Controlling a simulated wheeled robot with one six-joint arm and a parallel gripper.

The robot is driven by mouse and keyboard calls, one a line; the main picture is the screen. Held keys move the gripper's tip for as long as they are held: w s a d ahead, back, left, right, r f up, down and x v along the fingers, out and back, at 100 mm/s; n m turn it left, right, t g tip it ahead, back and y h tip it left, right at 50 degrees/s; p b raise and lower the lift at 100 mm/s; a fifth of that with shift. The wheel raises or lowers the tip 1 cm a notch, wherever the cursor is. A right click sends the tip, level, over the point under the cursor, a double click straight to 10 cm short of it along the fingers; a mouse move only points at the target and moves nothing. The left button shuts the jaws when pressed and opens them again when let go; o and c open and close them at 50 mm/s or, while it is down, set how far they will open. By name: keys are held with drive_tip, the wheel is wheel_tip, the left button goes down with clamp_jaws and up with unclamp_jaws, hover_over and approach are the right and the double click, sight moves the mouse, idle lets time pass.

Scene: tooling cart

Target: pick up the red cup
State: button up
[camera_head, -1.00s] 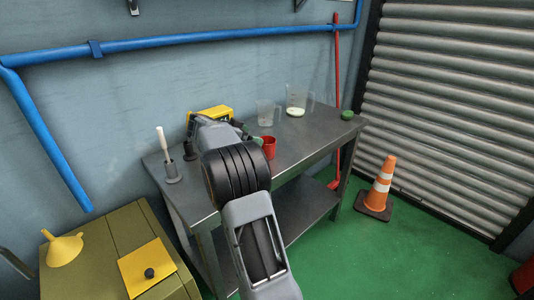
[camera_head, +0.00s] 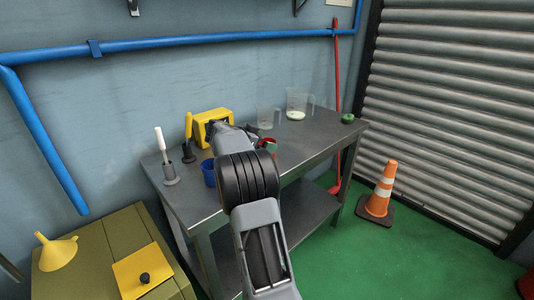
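The red cup (camera_head: 273,152) stands on the grey metal table, mostly hidden behind my arm; only a small red part shows. My gripper (camera_head: 264,143) is at the far end of my arm, right beside the cup in the picture. The arm's dark joint covers much of it, and its fingers are too small and hidden to tell whether they are open, shut or touching the cup.
On the metal table (camera_head: 310,150) are a blue cup (camera_head: 208,173), a yellow device (camera_head: 213,127), two clear beakers (camera_head: 267,115) (camera_head: 297,104), a green item (camera_head: 347,118) and a white-handled brush (camera_head: 161,142). A traffic cone (camera_head: 381,190) stands on the floor.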

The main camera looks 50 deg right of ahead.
drive_tip(key=c, duration=0.9)
